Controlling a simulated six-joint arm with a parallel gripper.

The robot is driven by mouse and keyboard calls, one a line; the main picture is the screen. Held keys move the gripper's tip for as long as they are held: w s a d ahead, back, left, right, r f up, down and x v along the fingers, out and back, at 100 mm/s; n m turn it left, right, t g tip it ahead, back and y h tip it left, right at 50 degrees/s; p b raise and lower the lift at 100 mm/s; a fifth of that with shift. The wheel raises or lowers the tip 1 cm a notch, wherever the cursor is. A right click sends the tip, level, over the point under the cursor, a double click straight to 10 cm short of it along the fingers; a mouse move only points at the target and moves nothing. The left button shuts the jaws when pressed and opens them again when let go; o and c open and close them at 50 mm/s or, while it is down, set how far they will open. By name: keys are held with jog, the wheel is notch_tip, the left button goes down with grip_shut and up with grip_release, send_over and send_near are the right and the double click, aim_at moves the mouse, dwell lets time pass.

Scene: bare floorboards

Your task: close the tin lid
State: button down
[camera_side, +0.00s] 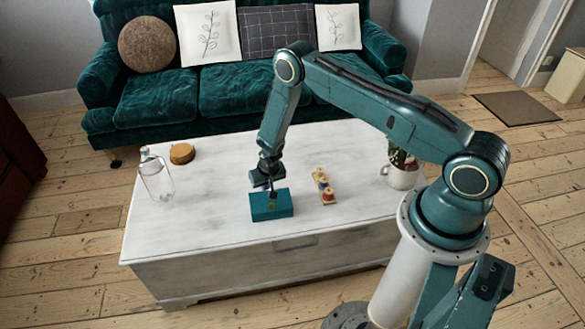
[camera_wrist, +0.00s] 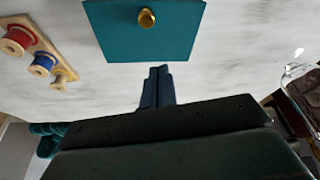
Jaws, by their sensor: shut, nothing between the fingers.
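The tin (camera_side: 271,212) is a small teal box near the front edge of the white chest top. Its teal lid (camera_wrist: 110,35) has a round brass knob (camera_wrist: 147,18) and appears to lie flat over the box; any small gap under it cannot be made out. My gripper (camera_side: 271,190) points down at the back edge of the tin in the side view. In the wrist view my gripper's fingers (camera_wrist: 158,72) are together and empty, just off the lid's edge. I cannot tell whether they touch it.
A wooden rack with several coloured spools (camera_side: 325,186) lies right of the tin. A glass bottle (camera_side: 155,175) and a round tan object (camera_side: 182,153) stand at the left. The chest top (camera_side: 200,220) left of the tin is clear.

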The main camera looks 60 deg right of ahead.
jog(key=shift+v, duration=2.75)
jog(key=shift+r, duration=0.15)
jog(key=s+a+r+n+t, duration=0.1)
jog(key=s+a+r, duration=0.1)
jog(key=r, duration=1.4)
jog(key=s+a+r+n, duration=0.1)
jog(key=s+a+r, duration=0.15)
jog(key=r, duration=1.35)
jog(key=s+a+r+n+y, duration=0.1)
jog(key=s+a+r+n, duration=0.1)
jog(key=s+r, duration=0.95)
jog(key=s+r+n, duration=0.1)
jog(key=s, duration=0.7)
jog(key=s+a+r+n+t+y, duration=0.1)
jog(key=s, duration=0.7)
jog(key=shift+a+r, duration=0.35)
jog(key=shift+r, duration=0.05)
